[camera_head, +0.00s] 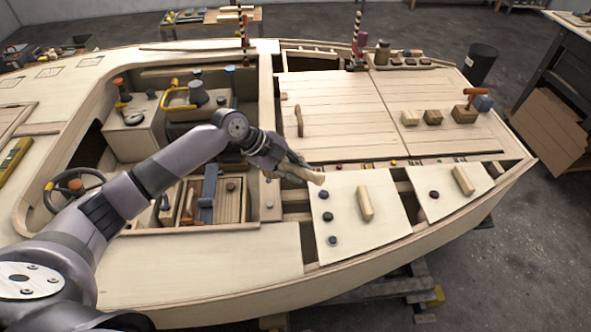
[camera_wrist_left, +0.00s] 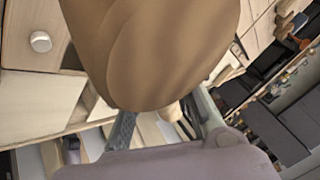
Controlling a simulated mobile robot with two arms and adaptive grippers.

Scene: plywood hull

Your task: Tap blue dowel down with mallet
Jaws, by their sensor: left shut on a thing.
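My left gripper (camera_head: 281,162) is shut on a wooden mallet (camera_head: 300,173), held over the deck beside the near-middle pale panel (camera_head: 373,230). In the left wrist view the mallet's large brown wooden head (camera_wrist_left: 160,45) fills the upper middle, in front of the gripper fingers (camera_wrist_left: 160,130). Three small dark pegs stand in a row on the panel's left side: a reddish one (camera_head: 323,194), a dark bluish one (camera_head: 327,216) and another dark bluish one (camera_head: 332,240). I cannot tell for certain which is the blue dowel. The mallet is apart from the lower two. My right gripper is not in view.
A wooden handle (camera_head: 366,203) stands up from the same panel. A smaller panel (camera_head: 440,195) to the right carries a dark peg (camera_head: 434,195) and another handle (camera_head: 463,180). The open cockpit with a steering wheel (camera_head: 75,186) lies left. Wooden blocks (camera_head: 432,117) stand on the far deck.

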